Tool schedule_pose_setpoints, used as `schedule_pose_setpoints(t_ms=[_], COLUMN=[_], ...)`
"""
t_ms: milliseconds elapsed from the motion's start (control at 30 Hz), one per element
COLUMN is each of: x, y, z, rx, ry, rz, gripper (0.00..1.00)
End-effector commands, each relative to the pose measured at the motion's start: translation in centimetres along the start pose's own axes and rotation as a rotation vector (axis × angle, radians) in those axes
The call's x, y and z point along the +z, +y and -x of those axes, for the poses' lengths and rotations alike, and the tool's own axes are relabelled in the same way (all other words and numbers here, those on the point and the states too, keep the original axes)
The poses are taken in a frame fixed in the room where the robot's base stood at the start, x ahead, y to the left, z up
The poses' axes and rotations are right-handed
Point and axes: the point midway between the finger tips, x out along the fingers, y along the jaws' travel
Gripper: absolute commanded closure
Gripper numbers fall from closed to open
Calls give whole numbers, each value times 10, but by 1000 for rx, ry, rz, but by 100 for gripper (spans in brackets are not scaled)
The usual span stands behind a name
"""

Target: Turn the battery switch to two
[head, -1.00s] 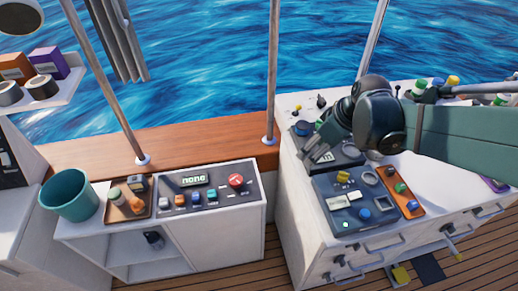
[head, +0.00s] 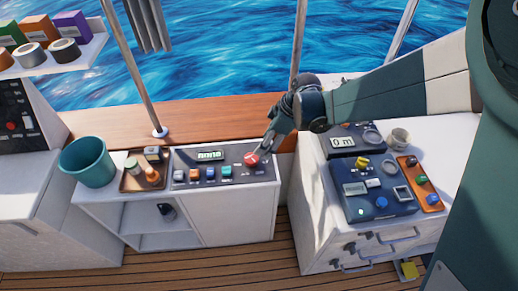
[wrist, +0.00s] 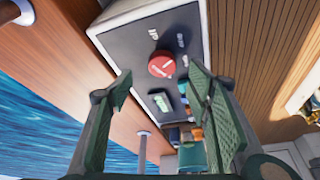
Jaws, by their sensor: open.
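The red round battery switch (head: 252,159) sits at the right end of the dark panel (head: 226,183) on the white cabinet. It also shows in the wrist view (wrist: 161,64), with a white pointer mark and small labels around it that I cannot read for certain. My gripper (head: 266,148) is at the switch's upper right in the head view, close to it. In the wrist view my gripper (wrist: 158,90) is open and empty, with its two fingers apart and the switch beyond the gap between them. Whether a finger touches the switch cannot be told.
The panel also has a small display (head: 210,155) and several coloured buttons. A brown tray (head: 133,187) with small items and a teal bucket (head: 88,163) stand left of it. The right cabinet carries a blue instrument box (head: 350,205) and an orange strip (head: 433,203).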

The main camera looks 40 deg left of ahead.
Motion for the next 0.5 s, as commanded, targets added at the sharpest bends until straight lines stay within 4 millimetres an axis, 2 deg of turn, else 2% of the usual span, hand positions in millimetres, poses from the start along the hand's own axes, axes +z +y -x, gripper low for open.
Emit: schedule_pose_setpoints(t_ms=[33,200,500], x=[-5,-13,-14], y=[0,-2,-2], z=[-9,-24,-26], rx=[-9,-25,-28], ry=[2,6,7], rz=[19,57,63], gripper=[50,50,50])
